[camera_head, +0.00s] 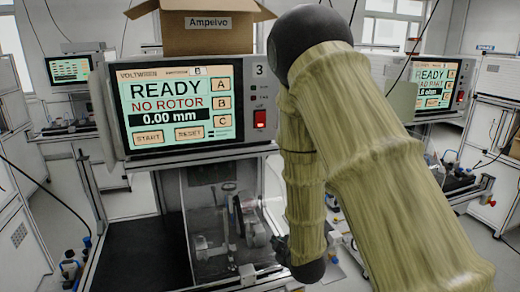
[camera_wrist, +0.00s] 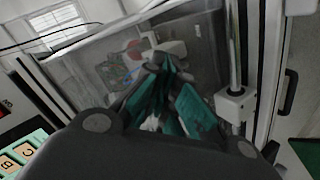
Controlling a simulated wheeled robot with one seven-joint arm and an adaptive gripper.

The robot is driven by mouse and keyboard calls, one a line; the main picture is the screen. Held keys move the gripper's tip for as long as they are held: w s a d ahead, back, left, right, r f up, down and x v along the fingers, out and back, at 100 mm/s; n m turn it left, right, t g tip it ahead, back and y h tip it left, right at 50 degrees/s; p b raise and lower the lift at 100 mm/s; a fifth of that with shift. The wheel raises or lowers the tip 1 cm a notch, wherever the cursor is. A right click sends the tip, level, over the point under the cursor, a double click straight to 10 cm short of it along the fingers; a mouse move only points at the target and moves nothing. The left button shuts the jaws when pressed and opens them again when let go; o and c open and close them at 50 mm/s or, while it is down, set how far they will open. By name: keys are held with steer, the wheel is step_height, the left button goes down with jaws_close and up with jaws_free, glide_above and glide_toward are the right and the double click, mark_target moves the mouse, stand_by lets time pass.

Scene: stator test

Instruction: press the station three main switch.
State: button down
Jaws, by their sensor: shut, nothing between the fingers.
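The station three main switch (camera_head: 260,118) is a red, lit rocker on the right side of the tester's front panel, below the number 3. The tester's screen (camera_head: 178,104) reads READY, NO ROTOR, 0.00 mm. My gripper shows in the wrist view (camera_wrist: 168,82), with its teal-padded fingers shut and empty. In the head view my sleeved arm stands just right of the panel and hides most of the gripper. The tester's screen edge with its B and C buttons (camera_wrist: 18,158) is at the lower left of the wrist view. The switch cannot be made out there.
A cardboard box (camera_head: 212,30) labelled Ampelvo sits on top of the tester. Below the tester is a clear-shielded fixture (camera_head: 232,215); a clear panel (camera_wrist: 100,60) also shows beyond my fingers. Another tester (camera_head: 432,88) stands at the right. A dark mat (camera_head: 135,255) lies lower left.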

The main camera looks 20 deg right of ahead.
steer(key=w+r+n+t, duration=0.3)
steer(key=w+r, duration=0.1)
steer(key=r, duration=1.2)
steer(key=w+r+n+t+y, duration=0.1)
steer(key=w+r+n+t, duration=0.3)
steer(key=r, duration=1.2)
steer(key=shift+w+r+n, duration=0.2)
steer(key=shift+r+n, duration=0.1)
steer(key=p, duration=0.7)
glide_toward(257, 117)
steer(key=w, duration=0.3)
steer(key=w+r, duration=0.1)
steer(key=w, duration=0.1)
steer(key=shift+a, duration=0.1)
steer(key=shift+w+f+p, duration=0.1)
steer(key=shift+w+p, duration=0.2)
steer(key=shift+w, duration=0.75)
steer(key=shift+b, duration=0.4)
